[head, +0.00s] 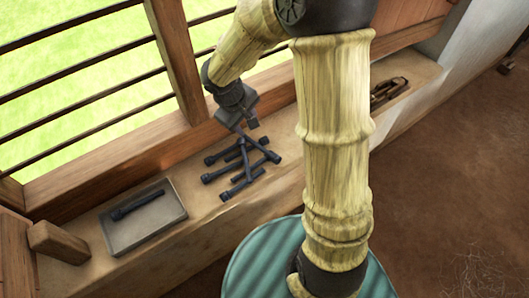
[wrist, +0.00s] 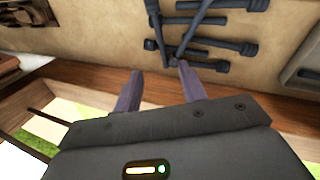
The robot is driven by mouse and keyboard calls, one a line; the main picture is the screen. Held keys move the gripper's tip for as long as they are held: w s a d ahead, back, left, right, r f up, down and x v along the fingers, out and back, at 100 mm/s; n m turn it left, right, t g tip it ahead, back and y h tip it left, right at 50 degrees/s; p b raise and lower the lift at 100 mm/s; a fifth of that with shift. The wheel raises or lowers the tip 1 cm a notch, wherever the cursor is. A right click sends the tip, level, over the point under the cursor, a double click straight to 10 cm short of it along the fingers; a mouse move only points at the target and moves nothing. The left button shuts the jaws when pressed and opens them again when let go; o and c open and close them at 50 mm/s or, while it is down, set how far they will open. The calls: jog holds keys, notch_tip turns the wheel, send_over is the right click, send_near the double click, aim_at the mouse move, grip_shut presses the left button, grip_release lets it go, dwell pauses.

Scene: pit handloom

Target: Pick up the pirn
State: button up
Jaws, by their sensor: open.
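Several dark pirns (head: 232,174), slim rods with thick heads, lie crossed in a loose pile on the window ledge. The pile also shows at the top of the wrist view (wrist: 215,45).
A wooden block (head: 58,242) sits left of the slab. A brown wooden item with a dark hollow (head: 388,92) lies farther right on the ledge (head: 203,217). A barred window with a wooden post (head: 178,62) stands behind the pile. The ledge between slab and pile is clear.

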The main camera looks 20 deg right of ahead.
jog(key=b, duration=0.2)
send_over(261, 147)
jog(key=a, duration=0.2)
jog(key=f, duration=0.8)
jog(key=s+f, duration=0.1)
jog(key=f, duration=0.2)
jog(key=shift+d+f, duration=0.15)
jog(key=shift+f, duration=0.25)
jog(key=b+x, duration=0.1)
jog(key=x, duration=0.4)
jog(key=shift+d, duration=0.1)
grip_shut()
